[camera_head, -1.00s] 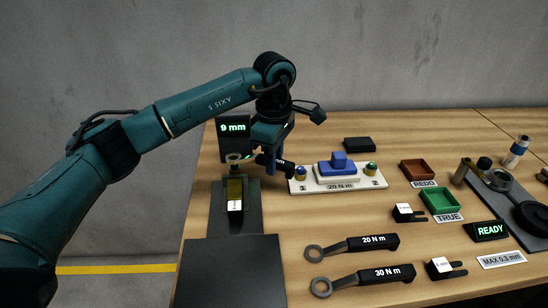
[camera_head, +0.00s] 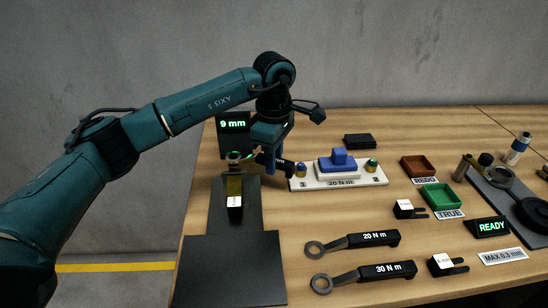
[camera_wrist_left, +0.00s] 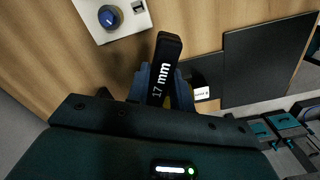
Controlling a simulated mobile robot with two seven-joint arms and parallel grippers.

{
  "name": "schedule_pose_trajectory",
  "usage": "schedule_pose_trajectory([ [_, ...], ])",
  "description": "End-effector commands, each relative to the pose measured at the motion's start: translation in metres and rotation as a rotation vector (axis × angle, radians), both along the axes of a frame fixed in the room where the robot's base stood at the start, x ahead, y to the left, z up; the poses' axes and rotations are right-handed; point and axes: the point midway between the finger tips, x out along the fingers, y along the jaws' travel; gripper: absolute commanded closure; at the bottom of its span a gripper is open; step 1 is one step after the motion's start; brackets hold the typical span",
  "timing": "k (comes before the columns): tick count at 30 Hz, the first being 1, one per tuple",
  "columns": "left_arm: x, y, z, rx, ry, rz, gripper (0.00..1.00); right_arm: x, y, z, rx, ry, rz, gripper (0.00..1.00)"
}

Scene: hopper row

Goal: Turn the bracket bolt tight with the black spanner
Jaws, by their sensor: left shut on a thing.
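My left gripper (camera_head: 273,168) is shut on the handle of a black spanner (camera_head: 262,159). The wrist view shows the spanner (camera_wrist_left: 165,62) with "17 mm" printed on it, between the fingers (camera_wrist_left: 160,88). My right gripper is not in view.
A "9 mm" display (camera_head: 233,124) stands just behind the bracket. A white "20 N m" board (camera_head: 310,184) with a blue block is close to the right. Two ring wrenches (camera_head: 365,240) lie in front. Red (camera_head: 419,158) and green (camera_head: 455,195) trays are farther right.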

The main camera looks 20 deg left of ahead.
Motion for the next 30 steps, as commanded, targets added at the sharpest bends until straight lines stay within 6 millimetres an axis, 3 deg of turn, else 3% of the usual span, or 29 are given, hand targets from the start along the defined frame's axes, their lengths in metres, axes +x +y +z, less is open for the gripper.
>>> schedule_pose_trajectory([
  [30, -0.0025, 0.0009, -0.0077, 0.001, 0.0, -0.023, 1.0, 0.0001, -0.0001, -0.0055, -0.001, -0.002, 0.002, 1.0],
])
